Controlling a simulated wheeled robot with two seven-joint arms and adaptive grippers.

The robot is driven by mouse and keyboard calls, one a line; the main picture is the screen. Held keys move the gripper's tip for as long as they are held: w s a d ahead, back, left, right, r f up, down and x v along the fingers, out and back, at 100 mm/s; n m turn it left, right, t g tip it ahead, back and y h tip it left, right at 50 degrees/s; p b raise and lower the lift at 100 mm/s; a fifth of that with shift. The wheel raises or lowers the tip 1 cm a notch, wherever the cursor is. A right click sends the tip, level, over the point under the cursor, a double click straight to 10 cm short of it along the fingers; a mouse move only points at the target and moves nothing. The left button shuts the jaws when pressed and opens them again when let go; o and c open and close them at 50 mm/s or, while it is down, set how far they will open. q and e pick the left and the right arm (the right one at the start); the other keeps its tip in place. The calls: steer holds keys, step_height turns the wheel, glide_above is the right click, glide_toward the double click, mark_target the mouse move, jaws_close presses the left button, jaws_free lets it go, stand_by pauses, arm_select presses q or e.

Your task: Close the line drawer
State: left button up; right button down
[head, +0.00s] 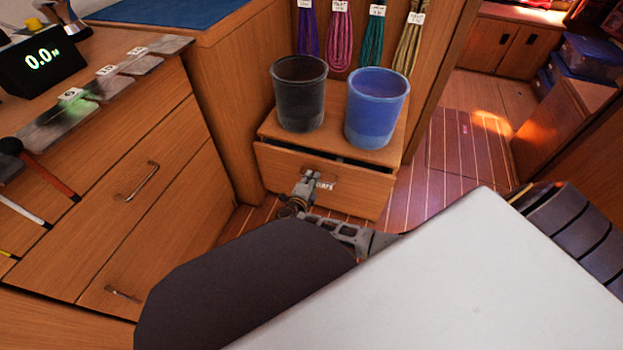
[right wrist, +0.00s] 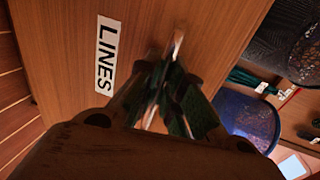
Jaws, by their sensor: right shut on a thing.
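The line drawer (head: 357,188) is the wooden front of a low cabinet in the head view. It stands slightly open, with a dark gap along its top edge. In the right wrist view its front (right wrist: 70,30) fills the upper left, with a white LINES label (right wrist: 105,55). My right gripper (head: 308,180) is at the middle of the drawer front. In the right wrist view its fingers (right wrist: 170,80) are closed together on the metal drawer handle (right wrist: 178,42), mostly hidden between them. My left gripper is not in view.
A black bin (head: 299,95) and a blue bin (head: 376,108) stand on the cabinet top (head: 272,124). Coiled lines hang behind them. A wooden drawer unit (head: 150,170) stands at left. Striped floor (head: 440,185) is clear to the right.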

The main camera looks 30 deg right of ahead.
mark_target(314, 170)
steer(key=shift+w+d+r+p, duration=0.3)
steer(key=shift+w+r, duration=0.1)
steer(key=shift+w, duration=0.25)
steer(key=shift+w+d+r+p, duration=0.3)
steer(key=shift+w+r, duration=0.05)
steer(key=shift+w, duration=0.3)
steer(key=shift+w+d, duration=0.2)
steer(key=shift+w, duration=0.05)
steer(key=shift+w+d+f+p, duration=0.25)
steer(key=shift+d+p, duration=0.1)
steer(key=shift+p, duration=0.3)
steer(key=shift+d, duration=0.15)
steer(key=shift+s+d+f, duration=0.1)
steer(key=shift+d+f, duration=0.05)
steer(key=shift+d, duration=0.1)
steer(key=c, duration=1.6)
jaws_free()
steer(key=shift+f, duration=0.15)
steer(key=shift+o, duration=0.4)
steer(key=shift+f, duration=0.1)
steer(key=shift+s, duration=0.15)
